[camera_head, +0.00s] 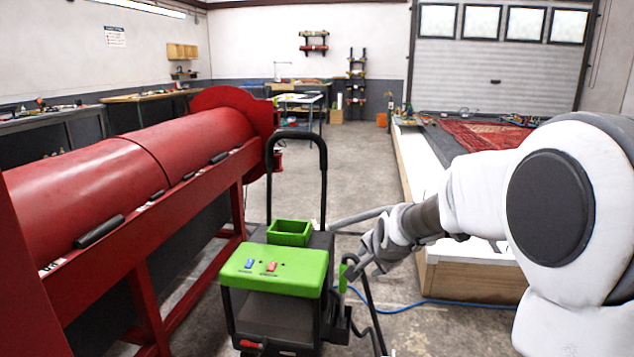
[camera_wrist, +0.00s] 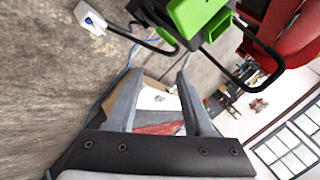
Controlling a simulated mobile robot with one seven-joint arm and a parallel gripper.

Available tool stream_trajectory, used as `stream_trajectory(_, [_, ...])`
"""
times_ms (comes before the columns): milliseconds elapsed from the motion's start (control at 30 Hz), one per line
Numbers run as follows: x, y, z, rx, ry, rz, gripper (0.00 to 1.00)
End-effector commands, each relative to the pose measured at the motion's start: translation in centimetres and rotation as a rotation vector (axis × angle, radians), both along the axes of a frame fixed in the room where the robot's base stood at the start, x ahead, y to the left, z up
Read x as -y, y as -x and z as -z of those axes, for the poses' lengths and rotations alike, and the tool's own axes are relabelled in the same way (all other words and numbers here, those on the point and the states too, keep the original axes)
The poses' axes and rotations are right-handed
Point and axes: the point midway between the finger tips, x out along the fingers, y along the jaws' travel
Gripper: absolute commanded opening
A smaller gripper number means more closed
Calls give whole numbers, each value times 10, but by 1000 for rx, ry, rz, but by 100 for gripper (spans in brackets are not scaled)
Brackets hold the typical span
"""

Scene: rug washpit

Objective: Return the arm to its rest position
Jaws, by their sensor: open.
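My gripper (camera_head: 362,262) is just right of the green and black machine cart (camera_head: 275,268) in the head view. My white arm reaches in from the right edge. In the wrist view my gripper (camera_wrist: 160,82) has its two grey fingers apart with nothing held between them. The cart's green part (camera_wrist: 200,14) shows beyond the fingertips. In the head view the fingertips overlap the cart's right side near a black hose. I cannot tell whether they touch it.
A long red drum machine (camera_head: 130,165) fills the left. A low white platform (camera_head: 415,170) with a red rug (camera_head: 485,137) stands at the right, partly behind my arm. A blue cable (camera_head: 430,302) lies on the floor. Bare concrete floor (camera_head: 350,165) runs between them.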

Motion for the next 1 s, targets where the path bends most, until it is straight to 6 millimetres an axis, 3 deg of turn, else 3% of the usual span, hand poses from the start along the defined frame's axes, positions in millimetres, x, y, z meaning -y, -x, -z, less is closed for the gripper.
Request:
stream_trajectory(33, [0,18,-15,-5,48,-39,52])
stream_trajectory(200, [5,77,-44,-46,200,-175,52])
stream_trajectory(467, [13,174,-71,-112,397,-385,52])
stream_trajectory(700, [20,262,-74,-168,536,-584,52])
stream_trajectory(1000, [24,344,-62,-210,643,-799,52])
